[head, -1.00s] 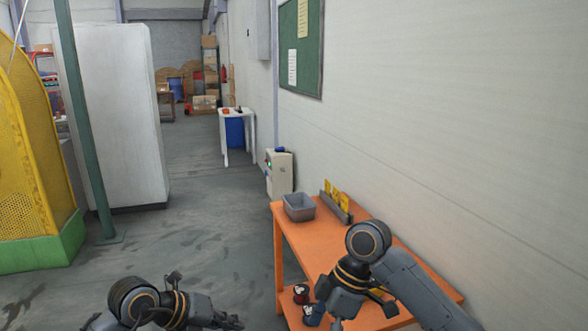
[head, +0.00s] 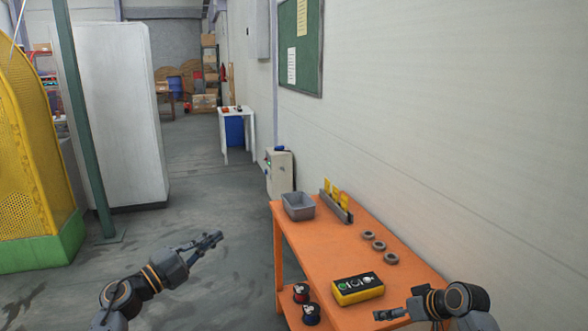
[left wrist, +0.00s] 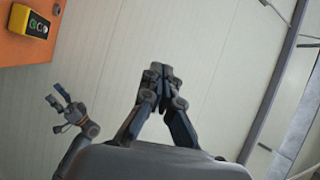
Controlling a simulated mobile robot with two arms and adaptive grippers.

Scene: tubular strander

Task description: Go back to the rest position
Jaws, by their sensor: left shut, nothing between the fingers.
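My left gripper (head: 214,238) is shut and empty, held over the grey floor to the left of the orange table. Its fingertips meet in the left wrist view (left wrist: 158,72). My right gripper (head: 384,315) is at the near end of the orange table (head: 315,245), in front of the yellow button box (head: 357,288). In the left wrist view, the right gripper's fingers (left wrist: 56,96) stand apart, with nothing seen between them.
On the table are a grey bin (head: 299,206), a rack with yellow pieces (head: 337,204) and grey rings (head: 379,246). Two spools (head: 310,314) sit low by its left side.

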